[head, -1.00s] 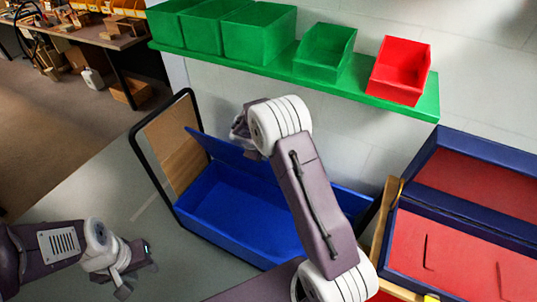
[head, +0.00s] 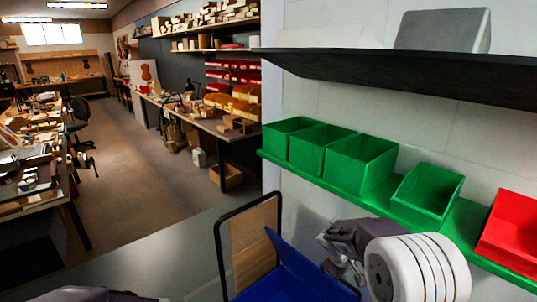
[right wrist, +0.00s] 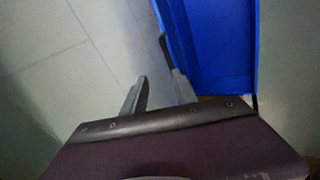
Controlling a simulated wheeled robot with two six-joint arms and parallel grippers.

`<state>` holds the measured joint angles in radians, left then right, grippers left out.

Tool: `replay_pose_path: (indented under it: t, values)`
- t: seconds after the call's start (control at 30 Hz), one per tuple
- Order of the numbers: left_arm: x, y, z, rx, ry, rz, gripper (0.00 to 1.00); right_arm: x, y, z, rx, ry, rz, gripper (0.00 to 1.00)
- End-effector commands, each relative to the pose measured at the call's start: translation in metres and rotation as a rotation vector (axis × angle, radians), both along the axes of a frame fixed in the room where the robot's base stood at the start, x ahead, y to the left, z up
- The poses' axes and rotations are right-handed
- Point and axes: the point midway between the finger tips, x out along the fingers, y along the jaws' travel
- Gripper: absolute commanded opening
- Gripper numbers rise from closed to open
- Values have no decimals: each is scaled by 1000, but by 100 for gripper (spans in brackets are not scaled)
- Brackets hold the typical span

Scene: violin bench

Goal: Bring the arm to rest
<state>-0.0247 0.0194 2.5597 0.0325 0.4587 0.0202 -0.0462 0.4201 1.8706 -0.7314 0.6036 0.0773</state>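My right arm shows in the head view as a white ringed joint at the bottom right. My right gripper (head: 350,270) is beside that joint, partly hidden by the arm. In the right wrist view its two fingers (right wrist: 153,62) stand apart with nothing between them, so it is open and empty. The blue box (head: 295,278) is below it in the head view and at the top right of the right wrist view (right wrist: 220,50). Only a piece of my left arm shows at the bottom left edge; the left gripper is out of view.
A green shelf (head: 465,228) carries green bins (head: 358,165) and a red bin (head: 512,232). A dark shelf (head: 400,85) with a grey object (head: 443,30) is above. A black-framed board (head: 253,240) stands beside the blue box. Workbenches and open floor lie at left.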

Motion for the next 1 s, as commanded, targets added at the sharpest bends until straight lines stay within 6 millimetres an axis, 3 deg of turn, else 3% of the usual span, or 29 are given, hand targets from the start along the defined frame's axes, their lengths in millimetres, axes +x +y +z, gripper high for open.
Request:
replay_pose_path:
  t: [0.03,0.07,0.2,0.3,0.4,1.0]
  values:
    - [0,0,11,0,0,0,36,-36,8,16,76,8,-61,34]
    - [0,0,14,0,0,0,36,-58,14,16,127,19,-102,34]
    - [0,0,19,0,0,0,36,-146,45,3,333,79,-289,34]
    - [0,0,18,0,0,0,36,-191,63,-14,432,126,-404,34]
    - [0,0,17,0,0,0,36,-217,75,-28,483,168,-483,34]
    - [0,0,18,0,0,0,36,-219,81,-30,516,165,-515,34]
